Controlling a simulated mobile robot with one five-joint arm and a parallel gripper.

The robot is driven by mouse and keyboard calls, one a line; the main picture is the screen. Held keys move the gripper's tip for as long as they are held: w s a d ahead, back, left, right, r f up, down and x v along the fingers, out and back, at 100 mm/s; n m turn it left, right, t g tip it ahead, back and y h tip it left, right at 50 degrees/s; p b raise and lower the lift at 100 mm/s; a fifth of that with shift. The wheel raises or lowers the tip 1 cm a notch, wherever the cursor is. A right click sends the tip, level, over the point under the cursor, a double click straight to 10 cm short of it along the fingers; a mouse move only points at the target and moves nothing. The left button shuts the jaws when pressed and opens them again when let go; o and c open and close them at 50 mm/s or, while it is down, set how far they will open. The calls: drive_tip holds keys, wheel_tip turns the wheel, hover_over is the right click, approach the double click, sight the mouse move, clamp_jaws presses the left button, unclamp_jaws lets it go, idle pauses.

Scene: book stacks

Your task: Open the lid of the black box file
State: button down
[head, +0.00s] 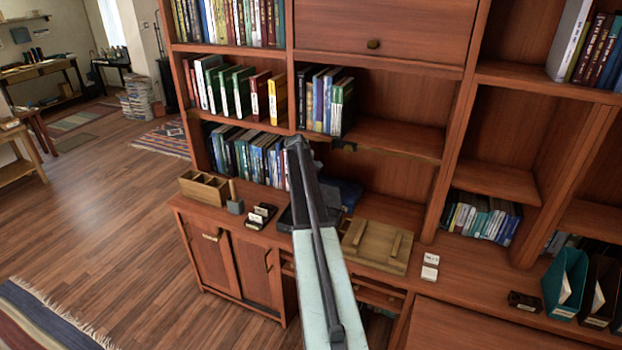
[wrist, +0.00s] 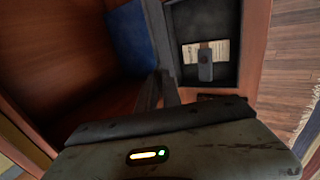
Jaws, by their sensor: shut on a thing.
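The black box file (wrist: 228,75) shows in the wrist view with its inside exposed. A pale paper and a dark clip (wrist: 205,62) lie in it. Its lid (wrist: 158,35) appears as a dark, nearly edge-on panel, raised along the left side of the tray. My gripper (wrist: 160,88) is shut on the lid's edge; the exact contact is hard to make out. In the head view, a dark part of the box file (head: 287,219) shows left of my arm on the counter. My arm hides the rest and the gripper there.
A blue item (wrist: 128,38) lies beyond the lid; it also shows in the head view (head: 346,190). A wooden organiser (head: 203,188) and small dark items (head: 260,215) stand left. Book shelves rise behind.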

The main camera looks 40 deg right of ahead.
drive_tip(key=shift+s+d, duration=0.1)
idle(0.7)
drive_tip(key=c, duration=1.6)
unclamp_jaws()
drive_tip(key=shift+r, duration=0.1)
drive_tip(key=p+v, duration=0.2)
drive_tip(key=v, duration=0.1)
drive_tip(key=p+v, duration=0.6)
drive_tip(key=shift+d+r, duration=0.2)
drive_tip(key=shift+d, duration=0.2)
drive_tip(key=p+v, duration=0.7)
drive_tip(key=shift+a+r, duration=0.2)
drive_tip(key=shift+r, duration=0.15)
